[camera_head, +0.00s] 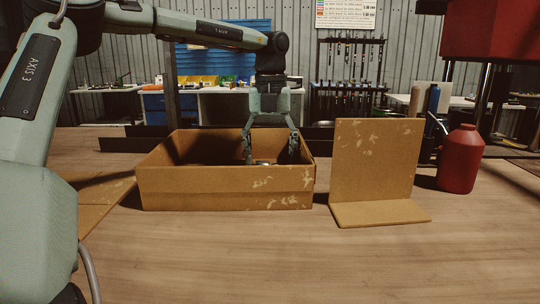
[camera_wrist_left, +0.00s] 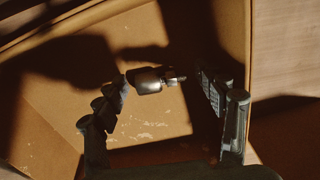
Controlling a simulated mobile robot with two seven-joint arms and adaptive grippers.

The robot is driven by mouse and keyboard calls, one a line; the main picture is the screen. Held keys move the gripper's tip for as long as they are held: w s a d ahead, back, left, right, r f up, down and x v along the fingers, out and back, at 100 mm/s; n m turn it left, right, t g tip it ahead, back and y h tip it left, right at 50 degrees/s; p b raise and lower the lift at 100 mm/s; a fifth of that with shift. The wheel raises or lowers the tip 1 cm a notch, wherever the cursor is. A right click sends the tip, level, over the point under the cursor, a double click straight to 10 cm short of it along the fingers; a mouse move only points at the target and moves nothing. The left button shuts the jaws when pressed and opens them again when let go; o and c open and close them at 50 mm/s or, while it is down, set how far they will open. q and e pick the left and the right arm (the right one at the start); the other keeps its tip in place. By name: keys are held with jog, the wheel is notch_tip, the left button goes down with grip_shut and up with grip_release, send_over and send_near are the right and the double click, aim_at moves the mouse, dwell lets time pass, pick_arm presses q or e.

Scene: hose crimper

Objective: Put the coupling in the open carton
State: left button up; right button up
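The open carton (camera_head: 225,188) is a low brown cardboard box on the wooden table, and its wall and floor fill much of the left wrist view (camera_wrist_left: 40,133). My left gripper (camera_head: 270,152) points down into it with its two fingers spread. The coupling, a small metal fitting (camera_wrist_left: 150,80), shows between the spread fingers in the left wrist view (camera_wrist_left: 163,82). A gap shows on its right side; its left end is close to the left finger, and I cannot tell whether they touch. In the head view only a sliver of metal shows above the carton's front rim. My right gripper is not in view.
An upright cardboard panel with a flat foot (camera_head: 375,160) stands right of the carton. A red bottle (camera_head: 460,160) stands further right, near a red machine (camera_head: 490,30). Flat cardboard (camera_head: 95,195) lies at left. The table front (camera_head: 300,260) is clear.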

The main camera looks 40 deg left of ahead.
pick_arm(q)
jog(key=shift+r, duration=0.15)
notch_tip(320, 180, up, 2)
jog(key=shift+r, duration=0.25)
notch_tip(320, 180, up, 9)
jog(key=shift+r, duration=0.15)
dwell(0.4)
